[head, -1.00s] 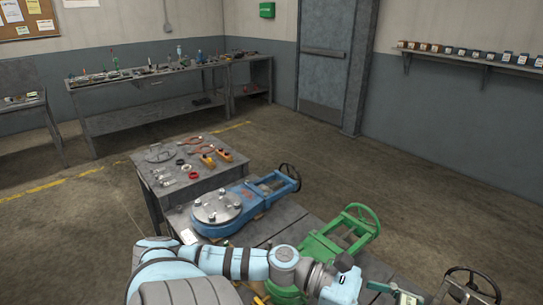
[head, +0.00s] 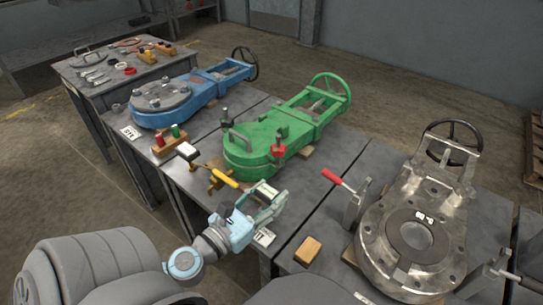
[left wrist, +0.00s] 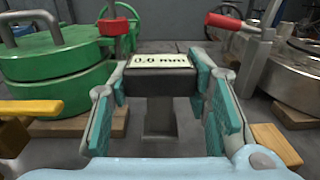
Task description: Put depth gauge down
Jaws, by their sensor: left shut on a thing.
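The depth gauge (left wrist: 160,62) shows in the left wrist view, with a dark body and a pale display reading 0.0 mm. It sits between the teal pads of my left gripper (left wrist: 160,100), which is shut on it. In the head view my left gripper (head: 264,206) is over the front edge of the bench, in front of the green valve (head: 255,145). There the gauge is small and hard to make out. I cannot tell whether it touches the bench. My right gripper is not in view.
A yellow-handled tool (head: 224,176) lies left of my left gripper. A wooden block (head: 307,250) and a red-handled clamp (head: 352,196) stand to the right, beside a grey metal valve (head: 375,245). A blue valve (head: 180,100) is farther left. Bare bench (head: 305,195) shows right of the green valve.

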